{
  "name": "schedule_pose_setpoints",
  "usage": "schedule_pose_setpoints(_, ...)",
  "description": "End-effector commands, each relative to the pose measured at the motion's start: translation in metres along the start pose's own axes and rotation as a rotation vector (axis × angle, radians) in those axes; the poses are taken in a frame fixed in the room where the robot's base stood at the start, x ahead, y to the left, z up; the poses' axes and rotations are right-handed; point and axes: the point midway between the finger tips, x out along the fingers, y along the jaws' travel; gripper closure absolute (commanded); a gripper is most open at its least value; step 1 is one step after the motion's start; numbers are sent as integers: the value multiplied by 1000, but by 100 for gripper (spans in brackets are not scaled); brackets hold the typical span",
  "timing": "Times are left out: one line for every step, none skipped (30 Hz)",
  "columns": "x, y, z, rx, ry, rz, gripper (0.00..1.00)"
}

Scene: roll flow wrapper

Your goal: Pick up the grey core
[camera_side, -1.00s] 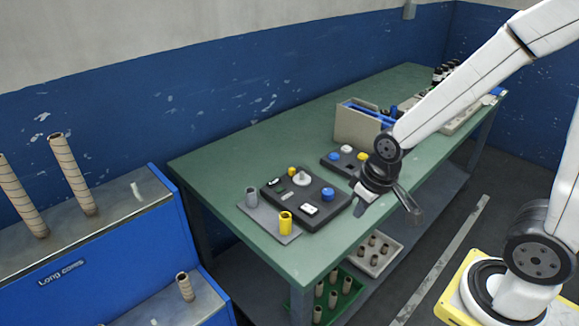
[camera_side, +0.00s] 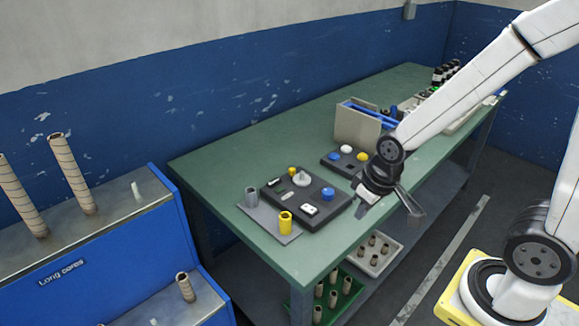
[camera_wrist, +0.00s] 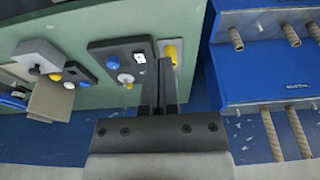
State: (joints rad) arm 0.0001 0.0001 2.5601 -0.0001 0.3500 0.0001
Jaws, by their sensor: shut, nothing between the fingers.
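The grey core (camera_side: 251,196) is a short hollow cylinder standing upright on a grey plate (camera_side: 268,228) near the front left of the green bench. A yellow core (camera_side: 285,222) stands on the same plate, nearer the front edge; it also shows in the wrist view (camera_wrist: 170,52). My gripper (camera_wrist: 159,66) is shut and empty. In the side view it hangs well to the right of the cores, by the bench's front edge. The grey core cannot be made out in the wrist view, where my fingers cover part of the plate.
A dark control box (camera_side: 322,209) with knobs and buttons sits right beside the plate. A second, smaller box (camera_side: 335,163) and a beige housing (camera_side: 352,125) stand farther back. A blue rack (camera_side: 75,255) with long brown cores is at left. Trays of short cores sit under the bench.

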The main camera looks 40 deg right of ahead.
Motion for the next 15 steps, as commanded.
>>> schedule_pose_setpoints(0, 0, 0, 0, 0, 0, 100)
schedule_pose_setpoints(0, 0, 0, 0, 0, 0, 100)
schedule_pose_setpoints(0, 0, 0, 0, 0, 0, 100)
schedule_pose_setpoints(0, 0, 0, 0, 0, 0, 100)
schedule_pose_setpoints(0, 0, 0, 0, 0, 0, 100)
schedule_pose_setpoints(0, 0, 0, 0, 0, 0, 97)
schedule_pose_setpoints(0, 0, 0, 0, 0, 0, 87)
schedule_pose_setpoints(0, 0, 0, 0, 0, 0, 78)
schedule_pose_setpoints(0, 0, 0, 0, 0, 0, 65)
schedule_pose_setpoints(0, 0, 0, 0, 0, 0, 56)
schedule_pose_setpoints(0, 0, 0, 0, 0, 0, 46)
schedule_pose_setpoints(0, 0, 0, 0, 0, 0, 33)
schedule_pose_setpoints(0, 0, 0, 0, 0, 0, 24)
schedule_pose_setpoints(0, 0, 0, 0, 0, 0, 14)
schedule_pose_setpoints(0, 0, 0, 0, 0, 0, 6)
